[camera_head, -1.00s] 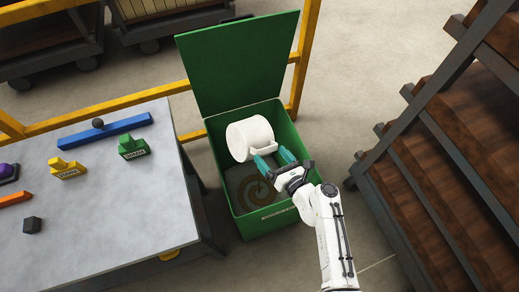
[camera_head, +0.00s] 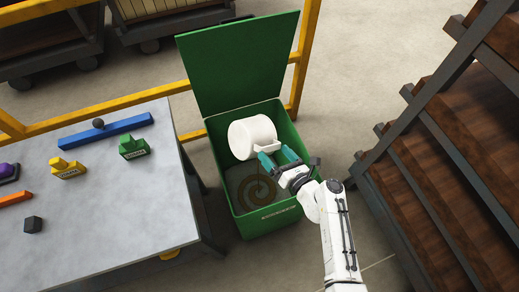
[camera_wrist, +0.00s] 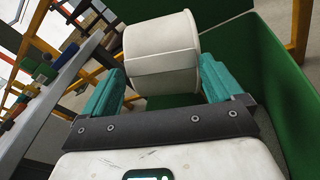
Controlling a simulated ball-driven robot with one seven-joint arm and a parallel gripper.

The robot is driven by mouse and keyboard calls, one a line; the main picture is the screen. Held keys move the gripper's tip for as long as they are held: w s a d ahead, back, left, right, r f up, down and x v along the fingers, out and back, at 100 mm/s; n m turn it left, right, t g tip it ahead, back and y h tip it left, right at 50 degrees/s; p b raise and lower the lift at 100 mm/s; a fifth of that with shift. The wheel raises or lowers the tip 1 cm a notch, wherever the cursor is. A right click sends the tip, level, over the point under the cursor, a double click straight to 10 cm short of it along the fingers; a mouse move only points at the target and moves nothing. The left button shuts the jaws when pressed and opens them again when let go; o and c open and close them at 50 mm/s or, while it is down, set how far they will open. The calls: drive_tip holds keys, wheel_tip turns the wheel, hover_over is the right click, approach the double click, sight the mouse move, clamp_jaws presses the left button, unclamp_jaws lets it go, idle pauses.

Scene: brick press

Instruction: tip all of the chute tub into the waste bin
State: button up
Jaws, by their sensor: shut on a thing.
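The chute tub (camera_head: 253,136) is a white cylinder, lying tipped on its side over the open green waste bin (camera_head: 268,220). My gripper (camera_head: 274,157) is shut on the tub's handle, with its teal fingers at the tub's lower right. The tub also shows in the wrist view (camera_wrist: 162,52), between and beyond the fingers of my gripper (camera_wrist: 160,92). The tub's inside and mouth are hidden in both views. A brown spiral shape (camera_head: 257,190) shows in the bin below the tub; I cannot tell whether it is loose material or a marking.
The bin's green lid (camera_head: 240,62) stands open at the back. A grey table (camera_head: 110,215) with blocks and a blue bar (camera_head: 105,131) is on the left. Yellow rails (camera_head: 302,75) run behind the bin. Wooden steps (camera_head: 450,190) stand on the right.

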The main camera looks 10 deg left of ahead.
drive_tip(key=shift+w+d, duration=0.15)
drive_tip(key=shift+w, duration=0.1)
drive_tip(key=s+a+f+n+t+h+b, duration=0.15)
drive_tip(key=s+a+f+n+b, duration=0.25)
drive_tip(key=s+a+n+b, duration=0.5)
drive_tip(key=s+a+f+n+t+b, duration=0.2)
drive_tip(key=s+a+f+n+b, duration=0.35)
drive_tip(key=n, duration=0.65)
wheel_tip(320, 180, up, 6)
drive_tip(key=s+a+p, duration=0.1)
drive_tip(key=p, duration=0.6)
drive_tip(key=shift+r, duration=0.25)
drive_tip(key=shift+g, duration=0.25)
